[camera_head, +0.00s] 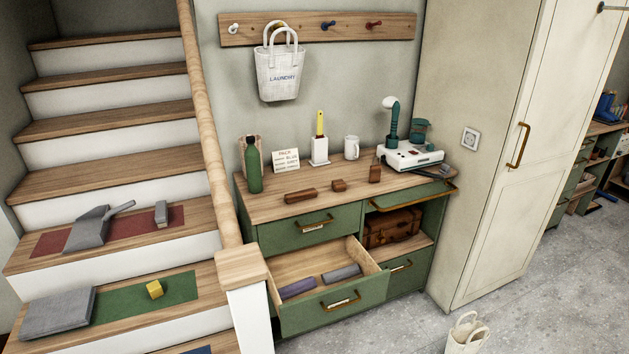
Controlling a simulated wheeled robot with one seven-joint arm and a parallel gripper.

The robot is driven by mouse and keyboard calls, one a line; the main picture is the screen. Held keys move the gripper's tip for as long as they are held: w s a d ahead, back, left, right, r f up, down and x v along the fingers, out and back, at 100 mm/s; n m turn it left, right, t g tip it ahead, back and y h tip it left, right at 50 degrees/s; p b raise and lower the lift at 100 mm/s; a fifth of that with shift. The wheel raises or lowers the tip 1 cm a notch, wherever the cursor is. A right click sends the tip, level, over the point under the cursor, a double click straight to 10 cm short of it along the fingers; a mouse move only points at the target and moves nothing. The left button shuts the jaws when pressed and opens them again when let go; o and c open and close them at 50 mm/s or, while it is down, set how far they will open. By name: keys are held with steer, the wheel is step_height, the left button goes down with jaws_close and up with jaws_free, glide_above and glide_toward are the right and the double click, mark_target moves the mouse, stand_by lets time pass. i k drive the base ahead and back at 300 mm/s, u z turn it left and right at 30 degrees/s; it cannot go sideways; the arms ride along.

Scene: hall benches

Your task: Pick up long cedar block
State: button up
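A long reddish-brown wooden block (300,196), which looks like the long cedar block, lies flat on the wooden top of the green cabinet (265,206), near its front edge. Two shorter blocks of similar colour lie to its right: one small block (339,185) and one stubby block (375,174). All three are apart from each other. My gripper is not in this view.
A green bottle (253,165), a card (286,160), a white holder (319,150), a mug (351,147) and a white device (411,157) stand behind the blocks. A stair post (243,270) stands left.

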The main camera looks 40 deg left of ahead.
mark_target(300, 195)
steer(key=u, duration=0.35)
steer(key=i, duration=1.4)
steer(key=u, duration=1.15)
steer(key=i, duration=0.9)
steer(key=u, duration=1.6)
steer(key=i, duration=0.55)
steer(key=u, duration=0.4)
